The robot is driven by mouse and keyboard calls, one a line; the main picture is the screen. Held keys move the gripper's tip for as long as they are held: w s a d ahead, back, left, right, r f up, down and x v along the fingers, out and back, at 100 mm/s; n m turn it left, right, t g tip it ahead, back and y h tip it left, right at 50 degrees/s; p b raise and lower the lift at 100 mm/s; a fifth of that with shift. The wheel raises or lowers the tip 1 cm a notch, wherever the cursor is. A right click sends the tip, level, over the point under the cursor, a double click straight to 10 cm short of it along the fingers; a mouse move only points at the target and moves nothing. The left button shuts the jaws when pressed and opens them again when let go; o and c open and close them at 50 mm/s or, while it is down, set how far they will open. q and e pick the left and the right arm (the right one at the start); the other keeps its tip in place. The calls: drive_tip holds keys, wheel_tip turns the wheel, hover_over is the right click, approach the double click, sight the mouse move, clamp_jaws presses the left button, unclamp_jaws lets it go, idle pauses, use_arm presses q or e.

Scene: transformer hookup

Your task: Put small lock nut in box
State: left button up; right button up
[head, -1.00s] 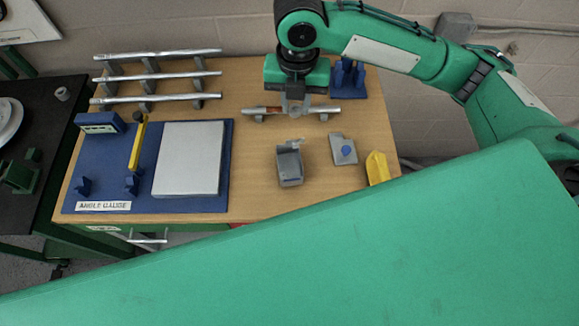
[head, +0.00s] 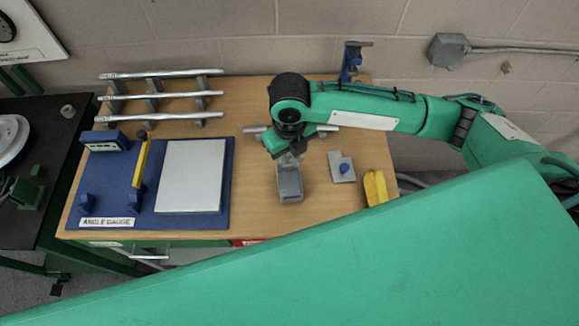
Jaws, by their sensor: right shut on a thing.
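The grey open box (head: 289,184) stands on the wooden bench, right of the angle gauge board. My right gripper (head: 291,157) points down at the far end of the box. It is shut on a small grey thing, taken to be the small lock nut; the fingers and the wrist hide most of it. I cannot tell whether it is above the box's rim or inside it. My left gripper is not in view.
A plate with a blue knob (head: 342,168) and a yellow block (head: 375,188) stand right of the box. A metal bar lies partly hidden behind my wrist. The blue angle gauge board (head: 145,208) and a bar rack (head: 152,104) are at left.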

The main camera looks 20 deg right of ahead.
wheel_tip(320, 180, down, 8)
drive_tip(key=shift+f+p, duration=0.2)
drive_tip(key=shift+p, duration=0.6)
drive_tip(key=shift+f, duration=0.6)
drive_tip(key=o, duration=1)
drive_tip(key=shift+r, duration=0.15)
